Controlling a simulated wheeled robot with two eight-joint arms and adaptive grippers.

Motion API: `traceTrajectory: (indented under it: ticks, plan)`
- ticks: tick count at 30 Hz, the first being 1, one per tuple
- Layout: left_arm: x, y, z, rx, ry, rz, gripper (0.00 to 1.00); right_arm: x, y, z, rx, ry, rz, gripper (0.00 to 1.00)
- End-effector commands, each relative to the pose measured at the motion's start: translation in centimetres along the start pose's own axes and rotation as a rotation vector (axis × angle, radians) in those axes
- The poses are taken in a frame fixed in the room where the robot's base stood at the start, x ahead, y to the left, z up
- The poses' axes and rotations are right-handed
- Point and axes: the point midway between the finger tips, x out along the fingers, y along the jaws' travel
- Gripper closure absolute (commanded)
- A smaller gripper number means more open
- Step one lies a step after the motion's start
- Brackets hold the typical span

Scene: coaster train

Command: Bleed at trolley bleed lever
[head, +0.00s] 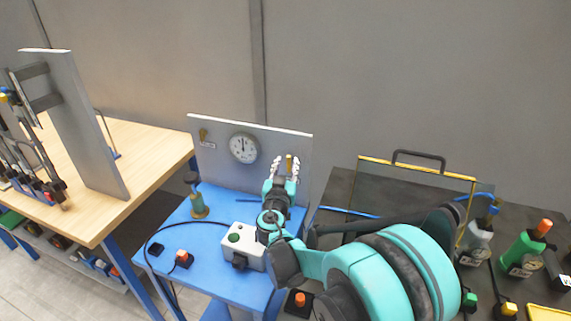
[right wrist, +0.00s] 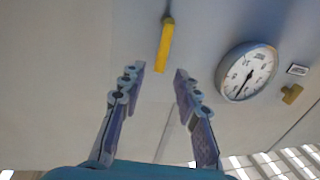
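A grey panel (head: 222,164) stands upright at the back of the blue trolley (head: 205,225). It carries a round white gauge (head: 243,148), a yellow lever (head: 289,162) at its right side and a small brass-coloured handle (head: 203,134) with an unreadable label at its left. I cannot tell from lettering which is the bleed lever. My right gripper (head: 286,166) is open and empty in front of the yellow lever. In the right wrist view the yellow lever (right wrist: 165,45) lies beyond the fingertips, between their lines and apart from both. My left gripper is not in view.
A white control box (head: 246,257) with a green button, a brass-based bottle-like item (head: 198,200) and a red-button box (head: 183,258) stand on the trolley. A wooden bench (head: 150,150) is at left. A dark bench (head: 345,185) at right holds a framed clear panel and bottles.

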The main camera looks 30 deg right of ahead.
Motion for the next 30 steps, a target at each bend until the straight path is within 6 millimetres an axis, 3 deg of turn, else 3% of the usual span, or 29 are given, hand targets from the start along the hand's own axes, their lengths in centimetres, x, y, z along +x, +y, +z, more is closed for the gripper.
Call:
traceTrajectory:
  ticks: [6,14,18,30]
  plan:
    - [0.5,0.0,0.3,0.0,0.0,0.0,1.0,1.9,0.0,0.1,0.0,0.0,0.001,0.68]
    - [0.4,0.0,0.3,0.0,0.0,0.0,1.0,2.1,0.0,0.0,0.0,-0.001,0.0,0.68]
    - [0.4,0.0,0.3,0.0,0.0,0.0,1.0,2.1,0.0,0.0,0.0,-0.001,0.0,1.0]
    - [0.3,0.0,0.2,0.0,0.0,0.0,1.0,2.1,-0.2,-0.1,-0.025,-0.006,0.0,1.0]
